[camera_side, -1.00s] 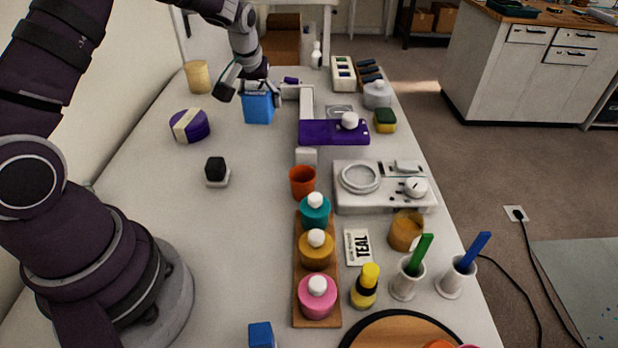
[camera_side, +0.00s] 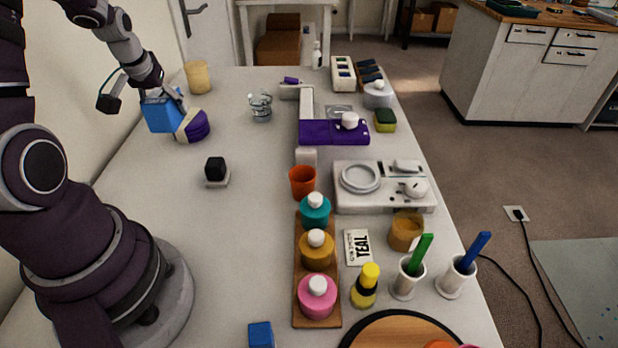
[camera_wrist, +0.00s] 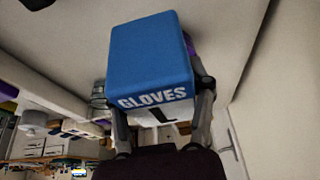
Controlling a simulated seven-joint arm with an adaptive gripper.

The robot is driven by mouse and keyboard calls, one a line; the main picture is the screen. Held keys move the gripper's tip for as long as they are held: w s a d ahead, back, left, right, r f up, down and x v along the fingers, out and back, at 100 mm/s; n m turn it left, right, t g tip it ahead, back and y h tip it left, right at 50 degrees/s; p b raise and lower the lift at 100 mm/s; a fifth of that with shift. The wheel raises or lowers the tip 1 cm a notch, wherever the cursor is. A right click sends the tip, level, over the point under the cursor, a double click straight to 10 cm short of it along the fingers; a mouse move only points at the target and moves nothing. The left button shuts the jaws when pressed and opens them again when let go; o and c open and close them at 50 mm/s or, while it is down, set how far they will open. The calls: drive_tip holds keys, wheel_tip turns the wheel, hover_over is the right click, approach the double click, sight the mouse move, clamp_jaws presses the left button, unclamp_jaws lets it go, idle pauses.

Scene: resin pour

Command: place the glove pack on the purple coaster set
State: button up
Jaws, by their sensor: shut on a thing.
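The blue glove pack (camera_side: 158,116) is held in my gripper (camera_side: 168,96) at the far left of the table. In the wrist view the glove pack (camera_wrist: 150,58) is between the two fingers of my gripper (camera_wrist: 163,108), its GLOVES lettering facing the camera. The purple coaster set (camera_side: 198,127), a round stack with a cream band, is on the table just right of the pack. The pack overlaps its left edge in the side view; I cannot tell whether they touch. In the wrist view a sliver of purple (camera_wrist: 190,44) shows behind the pack.
A clear glass jar (camera_side: 260,108) stands to the right of the coaster set. A tan cylinder (camera_side: 198,77) stands behind it. A small black-topped object (camera_side: 216,171) stands in front. The table between these is clear. A wall runs along the left.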

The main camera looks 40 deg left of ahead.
hover_over(190, 112)
drive_tip(key=s+d, duration=0.1)
drive_tip(key=d, duration=0.1)
drive_tip(key=shift+s+a+f, duration=0.1)
drive_tip(key=shift+a+f, duration=0.15)
drive_tip(key=shift+f, duration=0.25)
drive_tip(key=shift+a+f, duration=0.15)
drive_tip(key=shift+f, duration=1.6)
drive_tip(key=shift+f, duration=0.1)
drive_tip(key=o, duration=1)
drive_tip(key=shift+o, duration=0.2)
